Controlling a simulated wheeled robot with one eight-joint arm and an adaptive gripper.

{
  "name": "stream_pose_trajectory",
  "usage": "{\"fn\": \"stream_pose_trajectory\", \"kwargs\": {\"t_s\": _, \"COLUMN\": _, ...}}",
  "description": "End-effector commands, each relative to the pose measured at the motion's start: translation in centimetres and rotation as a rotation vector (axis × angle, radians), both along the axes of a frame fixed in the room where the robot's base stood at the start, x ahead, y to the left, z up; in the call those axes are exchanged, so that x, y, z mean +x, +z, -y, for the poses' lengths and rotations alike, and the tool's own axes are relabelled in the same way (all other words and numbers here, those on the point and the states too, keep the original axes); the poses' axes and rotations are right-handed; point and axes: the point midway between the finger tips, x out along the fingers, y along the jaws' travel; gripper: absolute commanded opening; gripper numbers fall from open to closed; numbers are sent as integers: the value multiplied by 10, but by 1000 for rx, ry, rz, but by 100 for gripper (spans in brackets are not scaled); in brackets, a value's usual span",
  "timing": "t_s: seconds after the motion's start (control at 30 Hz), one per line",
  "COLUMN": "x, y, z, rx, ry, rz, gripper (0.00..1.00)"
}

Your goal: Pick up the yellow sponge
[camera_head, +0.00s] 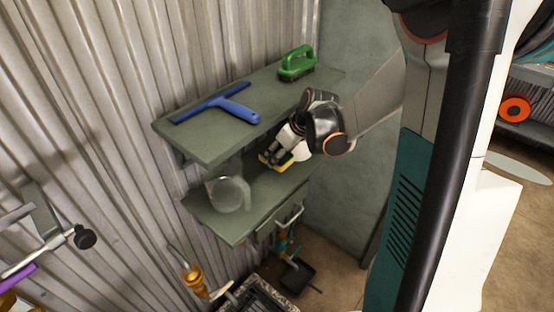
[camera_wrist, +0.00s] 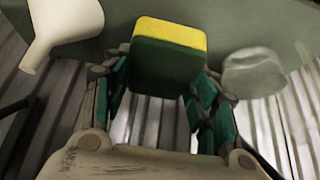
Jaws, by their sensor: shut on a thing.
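The yellow sponge (camera_wrist: 170,35) has a dark green side and fills the middle of the wrist view, between my two fingers. My gripper (camera_wrist: 160,78) is shut on it. In the head view my gripper (camera_head: 272,157) reaches between the two shelves, and a yellow bit of the sponge (camera_head: 285,166) shows at its fingertips, above the lower shelf. Most of the sponge is hidden there by the gripper. I cannot tell whether it touches the shelf.
A clear jug (camera_head: 228,193) stands left on the lower shelf (camera_head: 252,207). A white funnel-like thing (camera_wrist: 65,18) is beside the sponge. The upper shelf (camera_head: 213,145), close above my gripper, bears a blue squeegee (camera_head: 236,108) and a green brush (camera_head: 297,64).

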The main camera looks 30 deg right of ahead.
Motion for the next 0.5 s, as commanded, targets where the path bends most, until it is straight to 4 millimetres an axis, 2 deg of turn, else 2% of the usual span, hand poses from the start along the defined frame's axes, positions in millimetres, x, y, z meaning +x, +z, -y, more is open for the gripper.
{"fn": "stream_pose_trajectory", "kwargs": {"t_s": 0.03, "x": -13, "y": -2, "z": 6, "rx": 0, "ry": -5, "rz": -2, "gripper": 43}}
{"fn": "stream_pose_trajectory", "kwargs": {"t_s": 0.17, "x": -40, "y": -3, "z": 18, "rx": 1, "ry": -8, "rz": 0, "gripper": 43}}
{"fn": "stream_pose_trajectory", "kwargs": {"t_s": 0.5, "x": -129, "y": -3, "z": 54, "rx": 0, "ry": -9, "rz": -1, "gripper": 43}}
